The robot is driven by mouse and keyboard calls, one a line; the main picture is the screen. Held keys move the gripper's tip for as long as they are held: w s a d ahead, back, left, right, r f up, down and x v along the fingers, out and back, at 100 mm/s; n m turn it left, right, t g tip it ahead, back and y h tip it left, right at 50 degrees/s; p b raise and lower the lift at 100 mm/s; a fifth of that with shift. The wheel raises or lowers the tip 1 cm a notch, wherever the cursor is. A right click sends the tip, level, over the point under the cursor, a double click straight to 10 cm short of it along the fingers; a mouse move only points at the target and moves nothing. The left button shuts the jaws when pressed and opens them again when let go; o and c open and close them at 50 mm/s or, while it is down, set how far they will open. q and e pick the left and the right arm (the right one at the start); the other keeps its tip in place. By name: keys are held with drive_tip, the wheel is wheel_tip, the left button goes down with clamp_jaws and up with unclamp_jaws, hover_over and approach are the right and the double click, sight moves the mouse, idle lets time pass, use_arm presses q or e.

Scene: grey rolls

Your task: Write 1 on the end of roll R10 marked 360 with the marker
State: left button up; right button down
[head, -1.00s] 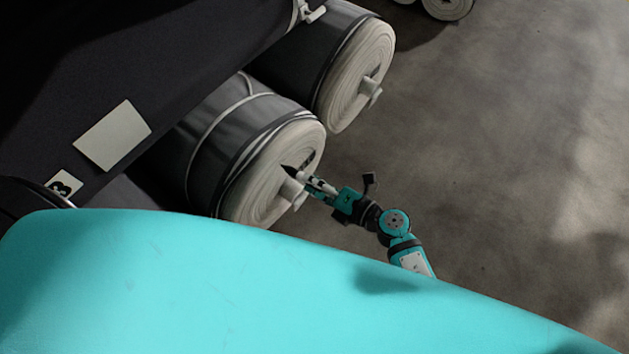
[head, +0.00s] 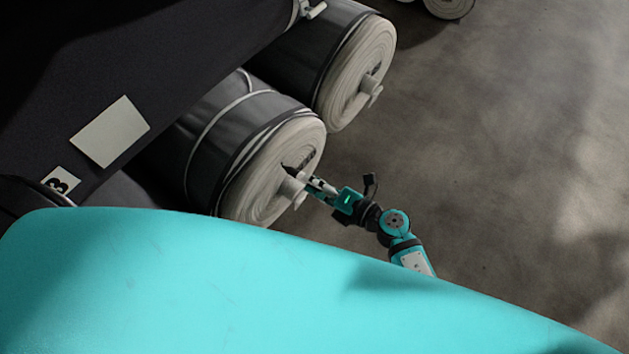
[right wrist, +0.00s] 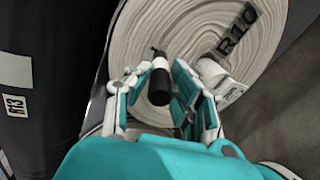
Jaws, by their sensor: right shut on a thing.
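The pale end of roll R10 (head: 262,185) faces right in the head view, with a short core stub (head: 293,188) at its centre. In the right wrist view the roll end (right wrist: 140,30) fills the upper middle, with a dark R10 label (right wrist: 237,30) beside the white core stub (right wrist: 222,85). My right gripper (right wrist: 162,78) is shut on a black marker (right wrist: 159,82), whose narrow tip points at the roll end. Whether the tip touches the surface I cannot tell. In the head view my right gripper (head: 312,184) is close to the stub. No 360 mark is readable. My left gripper is not in view.
Another dark-wrapped roll (head: 358,75) lies just behind. A large dark roll at left carries a blank pale sheet (head: 110,131) and a tag (head: 61,184) ending in 3. Open concrete floor (head: 490,170) lies to the right.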

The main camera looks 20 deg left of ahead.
drive_tip(key=shift+f+b, duration=1.55)
drive_tip(key=shift+f, duration=0.5)
idle(1.3)
idle(0.3)
drive_tip(key=d, duration=0.1)
drive_tip(key=s+d, duration=0.1)
drive_tip(key=shift+d, duration=0.4)
idle(0.3)
drive_tip(key=shift+s+d+p, duration=0.1)
drive_tip(key=shift+s+d, duration=0.25)
drive_tip(key=shift+d, duration=0.6)
drive_tip(key=shift+s+d+p, duration=0.15)
drive_tip(key=shift+s+d, duration=0.2)
drive_tip(key=shift+d, duration=0.55)
drive_tip(key=shift+s+d+p, duration=0.1)
drive_tip(key=shift+s+d, duration=0.25)
drive_tip(key=shift+d, duration=0.6)
